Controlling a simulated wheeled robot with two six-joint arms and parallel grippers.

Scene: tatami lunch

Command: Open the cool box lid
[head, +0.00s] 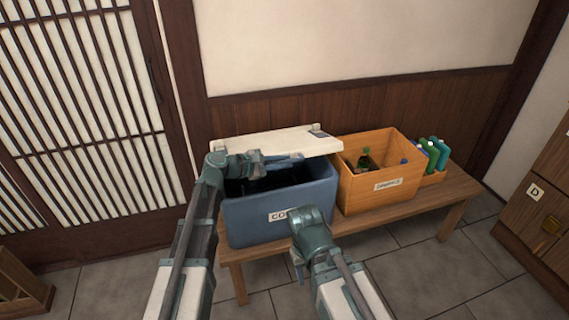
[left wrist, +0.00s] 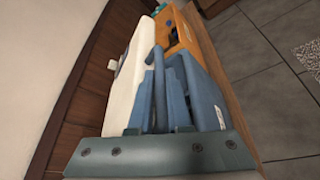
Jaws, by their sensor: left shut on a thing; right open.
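The cool box (head: 285,212) is a blue box with a partly hidden label on its front, standing on the left part of the bench. Its white lid (head: 270,143) is raised at the back, and the dark inside shows below it. My left gripper (head: 298,158) is shut at the lid's front edge, above the box opening. In the left wrist view the white lid (left wrist: 129,85) lies beside the blue box (left wrist: 203,100); the exact grip is hard to see. My right gripper (head: 298,262) is open and empty, low in front of the box's front wall.
An orange wooden crate (head: 350,190) with bottles stands right of the cool box. A smaller holder with green and blue bottles (head: 436,152) is at the right end of the wooden bench (head: 455,190). A wall is close behind. The tiled floor in front is clear.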

